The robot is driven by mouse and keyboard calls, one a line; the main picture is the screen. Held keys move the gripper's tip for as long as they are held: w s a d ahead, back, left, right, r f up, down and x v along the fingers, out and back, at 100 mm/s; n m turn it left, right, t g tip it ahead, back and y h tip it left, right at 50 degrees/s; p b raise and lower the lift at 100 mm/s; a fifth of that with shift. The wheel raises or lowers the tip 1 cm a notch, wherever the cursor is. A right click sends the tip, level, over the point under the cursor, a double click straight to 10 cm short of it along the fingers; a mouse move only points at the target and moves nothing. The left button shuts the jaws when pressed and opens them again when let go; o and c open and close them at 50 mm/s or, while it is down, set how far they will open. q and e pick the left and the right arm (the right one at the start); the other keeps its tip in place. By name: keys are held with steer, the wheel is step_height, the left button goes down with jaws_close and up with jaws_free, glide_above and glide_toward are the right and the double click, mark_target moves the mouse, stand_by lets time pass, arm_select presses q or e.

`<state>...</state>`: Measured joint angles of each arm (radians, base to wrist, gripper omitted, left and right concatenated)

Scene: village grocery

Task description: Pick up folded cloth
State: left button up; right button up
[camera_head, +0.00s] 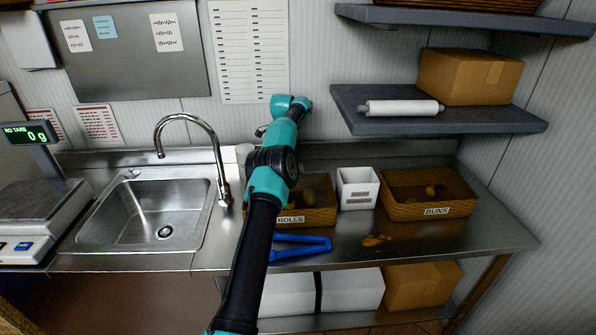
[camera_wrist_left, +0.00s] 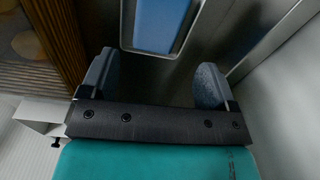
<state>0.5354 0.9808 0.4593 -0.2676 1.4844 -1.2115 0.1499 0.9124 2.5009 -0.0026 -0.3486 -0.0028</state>
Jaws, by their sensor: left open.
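I cannot pick out a folded cloth for certain in either view. In the head view a flat blue item (camera_head: 300,245) lies on the counter in front of the rolls basket; my arm hides its left end. In the left wrist view a blue, pale-edged piece (camera_wrist_left: 160,22) lies ahead of my left gripper (camera_wrist_left: 156,68), centred between the fingertips and apart from them. It may be the same blue item. The left gripper is open and empty. In the head view its jaws are not clear behind my arm. My right gripper is in neither view.
The rolls basket (camera_head: 318,217) is partly behind my arm. A white bin (camera_head: 357,189) and the buns basket (camera_head: 425,209) stand to its right. An orange-brown patch (camera_head: 376,240) lies on the counter (camera_head: 470,236). A sink (camera_head: 150,212) and scale (camera_head: 38,215) are left; shelves (camera_head: 440,126) hang above.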

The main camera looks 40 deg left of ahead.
arm_select(q)
steer(key=shift+w+d+f+m+g, duration=0.1)
steer(key=shift+f+m+g, duration=0.1)
steer(key=shift+f, duration=0.4)
steer(key=shift+w+d+f+m+g, duration=0.1)
steer(key=shift+f+m, duration=0.1)
steer(key=shift+f, duration=0.4)
steer(key=shift+f, duration=0.85)
steer(key=shift+f, duration=2.9)
steer(key=c, duration=0.7)
